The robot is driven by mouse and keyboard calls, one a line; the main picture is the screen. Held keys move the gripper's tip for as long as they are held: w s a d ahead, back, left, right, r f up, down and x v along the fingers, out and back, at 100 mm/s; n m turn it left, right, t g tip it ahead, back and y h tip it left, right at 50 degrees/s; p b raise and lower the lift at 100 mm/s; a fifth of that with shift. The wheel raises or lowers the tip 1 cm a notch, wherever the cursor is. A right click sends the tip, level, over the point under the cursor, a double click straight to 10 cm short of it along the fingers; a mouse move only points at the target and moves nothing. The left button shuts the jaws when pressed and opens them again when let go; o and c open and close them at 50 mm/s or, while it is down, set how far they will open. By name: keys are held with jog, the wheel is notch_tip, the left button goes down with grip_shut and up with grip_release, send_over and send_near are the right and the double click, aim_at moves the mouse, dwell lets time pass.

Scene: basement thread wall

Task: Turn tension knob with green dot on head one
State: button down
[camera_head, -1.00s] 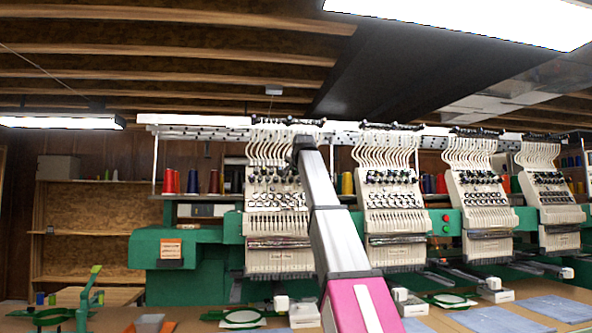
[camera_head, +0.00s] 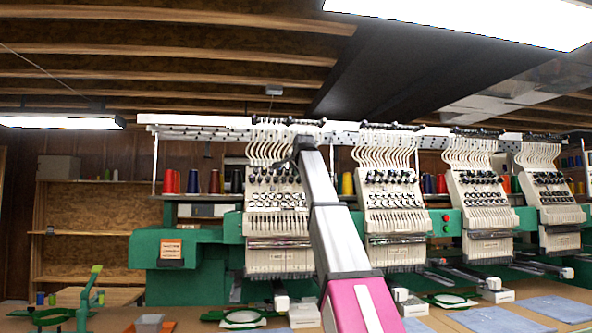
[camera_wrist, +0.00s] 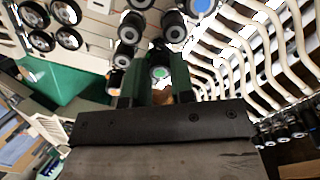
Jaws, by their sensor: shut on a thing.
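The knob with the green dot (camera_wrist: 160,72) sits between the two dark fingers of my gripper (camera_wrist: 158,84) in the wrist view. The gripper is shut on this knob, and its green-dotted face shows between the fingers. Other dark tension knobs (camera_wrist: 173,26) are close beside it, and one knob with a blue dot (camera_wrist: 201,6) is at the top. In the head view, the leftmost embroidery head (camera_head: 277,225) carries rows of knobs. My arm reaches up to its upper right, and the arm hides the gripper and the held knob there.
Curved white thread tubes (camera_wrist: 270,55) fill the right of the wrist view, close to the gripper. Round thread discs (camera_wrist: 65,12) are at upper left. More heads (camera_head: 393,205) stand to the right in the head view. Thread cones (camera_head: 193,181) stand on the left shelf.

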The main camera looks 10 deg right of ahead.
jog(key=c, duration=1)
grip_release()
jog(key=shift+o, duration=0.2)
jog(key=v, duration=1.1)
jog(key=shift+d, duration=0.1)
